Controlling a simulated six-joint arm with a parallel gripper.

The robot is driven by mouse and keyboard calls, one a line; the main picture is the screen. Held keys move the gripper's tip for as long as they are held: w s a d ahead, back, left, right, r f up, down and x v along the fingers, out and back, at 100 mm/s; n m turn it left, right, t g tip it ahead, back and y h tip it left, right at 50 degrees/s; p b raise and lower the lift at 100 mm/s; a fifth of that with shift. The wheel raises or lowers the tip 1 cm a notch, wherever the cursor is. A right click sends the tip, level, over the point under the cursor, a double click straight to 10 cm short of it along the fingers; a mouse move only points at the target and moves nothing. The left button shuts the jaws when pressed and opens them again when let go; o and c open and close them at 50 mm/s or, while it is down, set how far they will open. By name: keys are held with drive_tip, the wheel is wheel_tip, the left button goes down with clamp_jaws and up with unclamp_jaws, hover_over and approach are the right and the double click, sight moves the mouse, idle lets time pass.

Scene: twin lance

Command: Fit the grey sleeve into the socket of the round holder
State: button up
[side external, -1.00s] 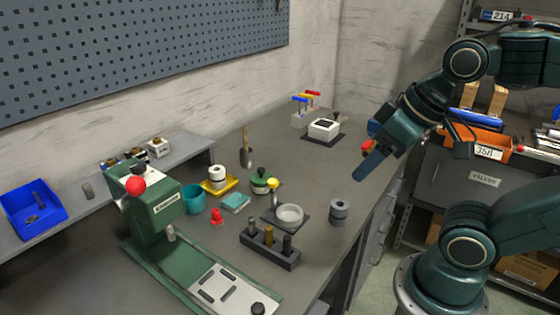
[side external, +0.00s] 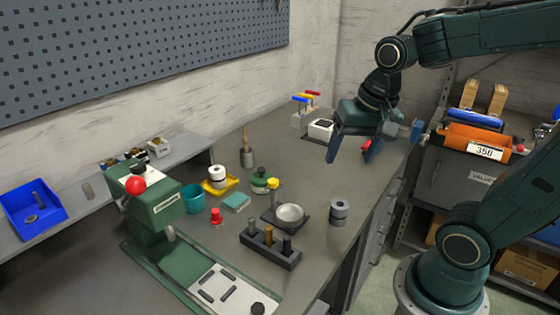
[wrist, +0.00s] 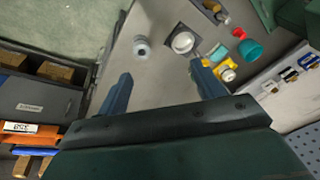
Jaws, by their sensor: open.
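The grey sleeve (side external: 339,212) is a short upright cylinder standing on the bench, right of the round holder (side external: 289,216). The holder is a pale round cup on a dark square plate. In the wrist view the sleeve (wrist: 141,46) and the holder (wrist: 183,42) both lie beyond my fingertips. My gripper (side external: 351,157) is open and empty, its two blue fingers pointing down, above and behind the sleeve in the side view. Both fingers (wrist: 161,72) also show spread apart in the wrist view. Nothing is between them.
A dark block with several upright pegs (side external: 270,248) stands in front of the holder. A yellow-topped post (side external: 273,189) and a green-based round item (side external: 261,182) are close behind it. A green press (side external: 157,205) is at left. The bench right of the sleeve is clear to its edge.

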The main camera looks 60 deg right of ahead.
drive_tip(key=w+d+f+m+g, duration=0.3)
drive_tip(key=d+f+m, duration=0.4)
drive_tip(key=m, duration=0.3)
drive_tip(key=shift+w+d+f+y, duration=0.25)
drive_tip(key=shift+w+d+y, duration=0.1)
drive_tip(key=shift+w, duration=0.15)
drive_tip(key=shift+f, duration=0.1)
hover_over(340, 206)
drive_tip(key=a, duration=0.1)
drive_tip(key=shift+s+f, duration=0.1)
drive_tip(key=shift+f, duration=4.1)
drive_tip(key=shift+f, duration=2.55)
drive_tip(key=shift+c, duration=0.2)
drive_tip(key=c, duration=1.1)
